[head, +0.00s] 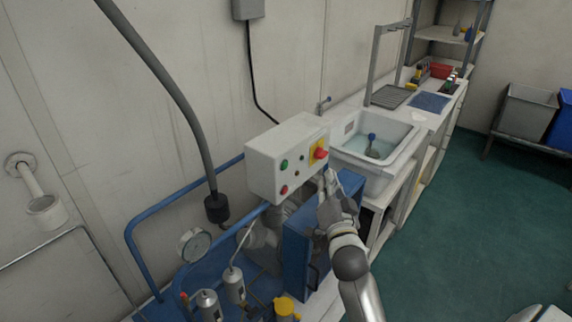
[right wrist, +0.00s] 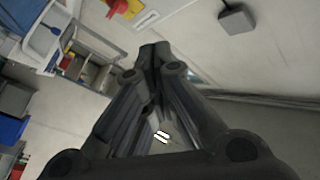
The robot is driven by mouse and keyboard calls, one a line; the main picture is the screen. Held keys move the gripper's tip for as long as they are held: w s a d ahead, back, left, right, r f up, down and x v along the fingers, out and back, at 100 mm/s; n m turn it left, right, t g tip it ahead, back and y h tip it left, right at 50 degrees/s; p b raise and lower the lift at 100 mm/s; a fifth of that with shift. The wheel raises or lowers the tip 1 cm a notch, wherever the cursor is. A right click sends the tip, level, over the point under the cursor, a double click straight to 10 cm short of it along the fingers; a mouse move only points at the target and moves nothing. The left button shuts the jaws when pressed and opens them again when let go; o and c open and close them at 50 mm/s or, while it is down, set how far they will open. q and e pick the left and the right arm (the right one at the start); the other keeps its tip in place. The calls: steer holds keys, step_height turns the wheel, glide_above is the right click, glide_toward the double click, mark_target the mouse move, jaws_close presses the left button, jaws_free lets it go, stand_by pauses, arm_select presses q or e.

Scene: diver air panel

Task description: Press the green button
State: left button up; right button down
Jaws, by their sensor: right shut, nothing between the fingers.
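The green button (head: 284,163) is on the front face of a white control box (head: 266,158) on the blue air panel, in the head view. A red button (head: 284,189) sits below it, and a red knob on a yellow plate (head: 319,151) is on the box's right part. My right gripper (head: 329,176) is shut and empty, just below and right of the box, apart from the green button. In the right wrist view its closed fingers (right wrist: 153,55) point up, and the red knob (right wrist: 117,6) shows at the top edge. The green button is not visible there. My left gripper is not in view.
A blue cabinet (head: 308,243) stands under the box, close to my right arm. A pressure gauge (head: 195,244) and metal cylinders (head: 234,285) are at lower left. A sink (head: 374,145) and bench lie to the right. The green floor (head: 450,230) is clear.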

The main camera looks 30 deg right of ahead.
mark_target(285, 165)
steer(key=w+a+b, duration=0.3)
steer(key=w, duration=0.5)
steer(key=shift+a, duration=0.2)
steer(key=shift+w, duration=0.1)
stand_by(0.8)
steer(key=shift+b, duration=0.3)
steer(key=shift+w+a, duration=0.15)
steer(key=shift+w, duration=0.25)
